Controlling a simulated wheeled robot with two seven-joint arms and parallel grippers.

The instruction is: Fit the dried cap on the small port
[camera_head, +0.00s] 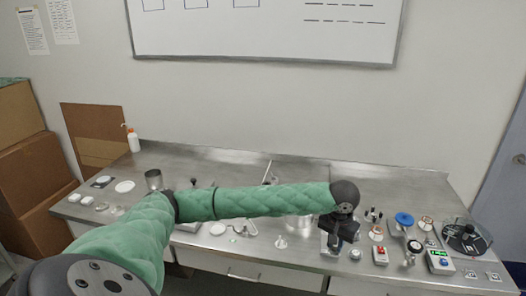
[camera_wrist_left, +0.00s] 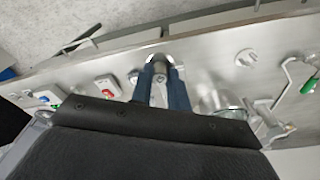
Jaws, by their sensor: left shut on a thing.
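My left gripper (camera_head: 335,240) reaches over the right half of the steel bench, its dark fingers pointing down. In the left wrist view its two blue-grey fingers (camera_wrist_left: 160,82) are shut on a small grey round piece (camera_wrist_left: 160,66), which looks like the cap. A pale ring-like shape shows right behind the held piece; I cannot tell whether they touch. A round metal vessel (camera_wrist_left: 222,101) stands right of the fingers in the wrist view, partly hidden by my gripper. In the head view the vessel (camera_head: 298,226) is partly behind my arm. I cannot make out the small port for certain.
Blue-topped gear (camera_head: 404,219), a red-button box (camera_head: 380,256), a green-button box (camera_head: 440,262) and a dark round tray (camera_head: 465,238) crowd the bench's right. A metal cup (camera_head: 153,179) and white bottle (camera_head: 133,141) stand left. My left arm spans the middle.

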